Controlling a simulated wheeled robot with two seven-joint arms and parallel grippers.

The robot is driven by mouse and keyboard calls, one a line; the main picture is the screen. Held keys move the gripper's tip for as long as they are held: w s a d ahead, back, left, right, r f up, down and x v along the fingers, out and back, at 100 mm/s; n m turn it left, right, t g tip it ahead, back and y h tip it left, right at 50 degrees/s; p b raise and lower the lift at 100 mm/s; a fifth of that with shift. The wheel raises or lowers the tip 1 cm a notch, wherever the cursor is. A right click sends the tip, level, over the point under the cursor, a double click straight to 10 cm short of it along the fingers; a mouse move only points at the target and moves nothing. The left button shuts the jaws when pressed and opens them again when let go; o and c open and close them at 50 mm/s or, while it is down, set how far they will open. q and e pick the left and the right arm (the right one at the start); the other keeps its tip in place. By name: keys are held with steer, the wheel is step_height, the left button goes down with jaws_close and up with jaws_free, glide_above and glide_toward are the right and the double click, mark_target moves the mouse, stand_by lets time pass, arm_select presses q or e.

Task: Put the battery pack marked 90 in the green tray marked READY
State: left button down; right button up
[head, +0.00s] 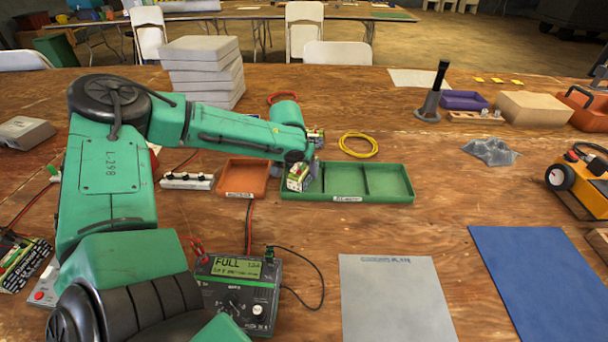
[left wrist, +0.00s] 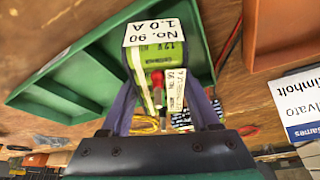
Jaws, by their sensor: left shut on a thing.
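My left gripper (head: 303,170) is shut on a battery pack (head: 298,178), white and green. In the left wrist view the pack (left wrist: 158,55) shows the marking No. 90, 1.0 A, between the two fingers (left wrist: 163,100). The green tray (head: 347,198) has compartments and a small front label too blurred to read in the head view. The pack is at the tray's left compartment, tilted; I cannot tell whether it touches the floor. The tray (left wrist: 70,75) lies behind the pack in the left wrist view. My right gripper is not in view.
An orange tray (head: 242,180) stands just left of the green tray. A yellow cable coil (head: 358,145) lies behind it. A meter reading FULL (head: 240,290) stands in front, with leads. A grey mat (head: 395,300) and blue mat (head: 535,280) lie at front right.

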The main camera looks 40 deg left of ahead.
arm_select(q)
steer(key=shift+w+f, duration=0.1)
steer(key=shift+f, duration=0.6)
steer(key=shift+f, duration=0.1)
steer(key=shift+c, duration=0.6)
jaws_free()
